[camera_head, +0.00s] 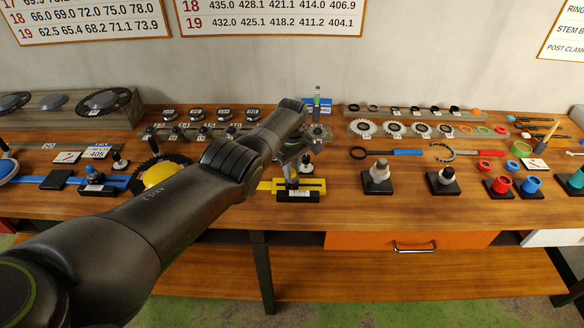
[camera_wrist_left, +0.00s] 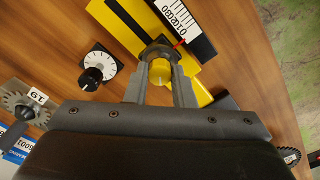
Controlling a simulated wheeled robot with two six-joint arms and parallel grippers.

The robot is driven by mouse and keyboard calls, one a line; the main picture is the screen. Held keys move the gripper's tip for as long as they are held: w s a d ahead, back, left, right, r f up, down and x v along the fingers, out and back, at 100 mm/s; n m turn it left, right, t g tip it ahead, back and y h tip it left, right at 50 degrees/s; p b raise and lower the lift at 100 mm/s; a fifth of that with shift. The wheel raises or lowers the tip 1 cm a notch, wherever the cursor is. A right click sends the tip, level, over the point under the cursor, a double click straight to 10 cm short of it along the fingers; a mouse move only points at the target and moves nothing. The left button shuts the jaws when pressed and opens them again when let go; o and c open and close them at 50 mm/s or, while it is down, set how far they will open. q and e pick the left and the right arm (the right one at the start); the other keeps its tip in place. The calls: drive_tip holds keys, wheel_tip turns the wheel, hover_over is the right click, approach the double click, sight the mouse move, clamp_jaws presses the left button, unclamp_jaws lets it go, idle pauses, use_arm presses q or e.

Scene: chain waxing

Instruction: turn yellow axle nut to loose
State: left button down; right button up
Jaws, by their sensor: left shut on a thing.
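The yellow axle nut (camera_wrist_left: 159,78) shows between the fingers of my left gripper (camera_wrist_left: 160,58) in the left wrist view. The fingers are shut on it, one on each side. A dark ring with a red mark shows at the fingertips. The nut stands on a yellow fixture (camera_wrist_left: 137,20) with a white label (camera_wrist_left: 178,28) on its black block. In the head view my left arm reaches in from the left, and my left gripper (camera_head: 290,168) points down at the yellow fixture (camera_head: 317,185). The gripper and arm hide most of the nut there. My right gripper is not in view.
A dial with a black knob (camera_wrist_left: 92,78) stands close beside the left gripper. Sprockets (camera_head: 362,128) and wrenches (camera_head: 405,153) lie to the right on the bench. Black stands (camera_head: 443,187) stand near the front edge. A blue fixture (camera_head: 60,183) lies at the left.

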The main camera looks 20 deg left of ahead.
use_arm(q)
drive_tip(key=c, duration=1.2)
unclamp_jaws()
drive_tip(key=shift+c, duration=0.2)
drive_tip(key=shift+r, duration=0.1)
drive_tip(key=shift+r, duration=0.2)
wheel_tip(320, 180, up, 6)
drive_tip(key=shift+p, duration=0.9)
wheel_tip(320, 180, up, 11)
drive_tip(key=b, duration=0.2)
drive_tip(key=shift+b, duration=0.3)
